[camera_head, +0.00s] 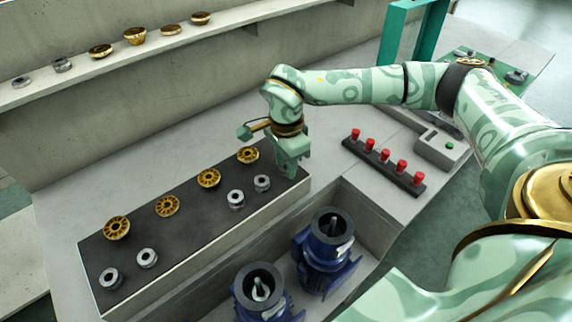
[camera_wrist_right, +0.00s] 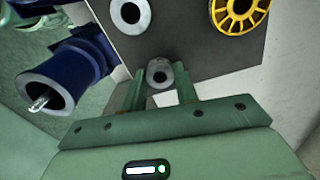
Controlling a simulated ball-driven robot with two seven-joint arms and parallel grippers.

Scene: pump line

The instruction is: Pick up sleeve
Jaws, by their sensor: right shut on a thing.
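My right gripper (camera_head: 290,168) points down over the far right end of the dark mat (camera_head: 190,242). In the right wrist view its two fingers (camera_wrist_right: 159,92) are closed around a grey ring-shaped sleeve (camera_wrist_right: 159,73). The head view does not show this sleeve, as the gripper covers it. I cannot tell whether it touches the mat. Another sleeve (camera_head: 262,183) stands just left of the gripper, with a second sleeve (camera_head: 236,199) beside it. Two more sleeves stand at the mat's near left end, one of them here (camera_head: 147,258). My left gripper is out of view.
Several gold wheels (camera_head: 209,178) line the mat's back side. Blue pump bodies (camera_head: 328,250) stand in a recess in front. A black rack with red-topped pieces (camera_head: 385,155) and a grey button box (camera_head: 436,148) lie to the right. A shelf (camera_head: 180,42) with parts runs behind.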

